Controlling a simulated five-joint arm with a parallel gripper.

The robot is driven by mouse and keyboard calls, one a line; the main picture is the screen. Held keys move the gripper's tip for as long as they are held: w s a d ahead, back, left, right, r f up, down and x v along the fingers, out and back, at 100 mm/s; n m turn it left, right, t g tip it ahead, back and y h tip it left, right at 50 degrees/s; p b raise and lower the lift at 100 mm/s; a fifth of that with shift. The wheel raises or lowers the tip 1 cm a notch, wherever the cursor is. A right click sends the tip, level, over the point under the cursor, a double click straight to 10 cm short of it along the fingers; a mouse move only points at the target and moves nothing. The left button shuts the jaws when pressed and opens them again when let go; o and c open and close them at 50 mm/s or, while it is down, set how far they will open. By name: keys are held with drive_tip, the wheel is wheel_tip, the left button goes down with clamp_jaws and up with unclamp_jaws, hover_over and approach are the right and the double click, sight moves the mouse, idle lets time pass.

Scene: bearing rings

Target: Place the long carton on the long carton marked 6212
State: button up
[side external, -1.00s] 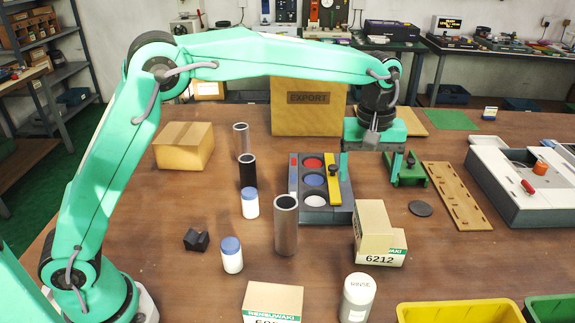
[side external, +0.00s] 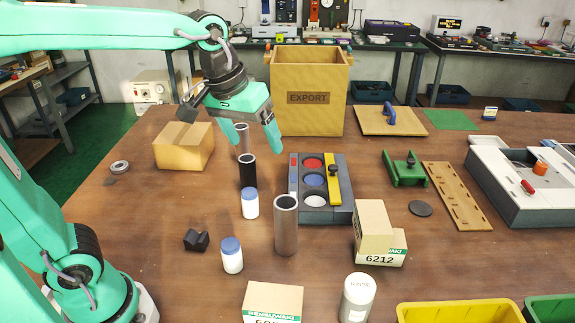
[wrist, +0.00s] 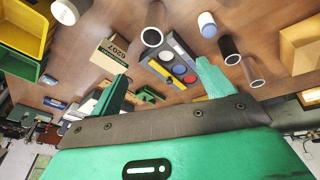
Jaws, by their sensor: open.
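The long carton marked 6212 (side external: 380,260) lies on the table right of centre, its printed end facing the side camera. Another beige carton (side external: 373,219) overlaps it and appears to rest on it, off to the left; exact contact is unclear. In the wrist view, a carton there reads 6207 (wrist: 113,50). A third carton (side external: 272,300), with a green-banded label, is cut off by the side view's bottom edge. My gripper (side external: 258,138) is open and empty, in the air left of the cartons. It also shows in the wrist view (wrist: 163,74), fingers apart.
Upright tubes (side external: 286,225) and blue-capped bottles (side external: 250,204) stand below and in front of my gripper. A grey tray with coloured discs (side external: 315,182) lies left of the cartons. An EXPORT box (side external: 307,98) stands behind. A white canister (side external: 357,297) and yellow bin (side external: 460,312) are at the front.

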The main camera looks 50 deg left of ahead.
drive_tip(key=s+a+f+m+t, duration=0.1)
drive_tip(key=s+a+f, duration=0.1)
drive_tip(key=s, duration=0.3)
drive_tip(key=s+a+f+m+t, duration=0.1)
drive_tip(key=s+a+f+m, duration=0.1)
drive_tip(key=s, duration=0.4)
drive_tip(key=shift+s+a+f+y, duration=0.3)
drive_tip(key=shift+a+f, duration=0.05)
drive_tip(key=shift+f, duration=0.05)
